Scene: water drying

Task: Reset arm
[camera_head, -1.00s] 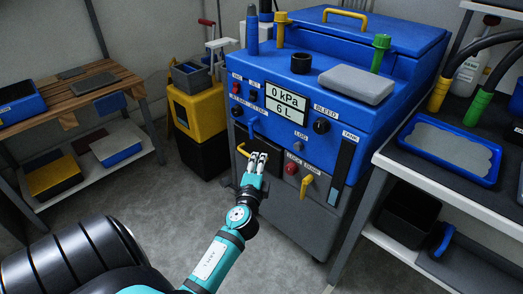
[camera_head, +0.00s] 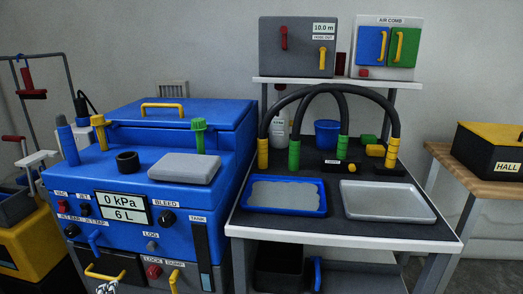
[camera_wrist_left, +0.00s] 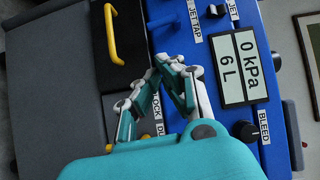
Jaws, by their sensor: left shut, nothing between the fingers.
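My left gripper (camera_head: 107,288) shows only as a small piece at the bottom edge of the head view, just below the yellow handle (camera_head: 104,272) on the blue machine's (camera_head: 180,219) front. In the left wrist view the gripper's (camera_wrist_left: 170,62) fingertips are together with nothing between them. It is in front of the machine, and the yellow handle (camera_wrist_left: 111,35) stands apart from the fingers. The machine's display (camera_head: 121,207) reads 0 kPa and 6 L; it also shows in the wrist view (camera_wrist_left: 240,67). My right gripper is in neither view.
A bench on the right holds a blue tray (camera_head: 325,197) with a grey sheet, a pale tray (camera_head: 433,205) and black hoses (camera_head: 381,97). A shelf above carries a grey box (camera_head: 267,47). A yellow bin (camera_head: 38,257) stands left of the machine.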

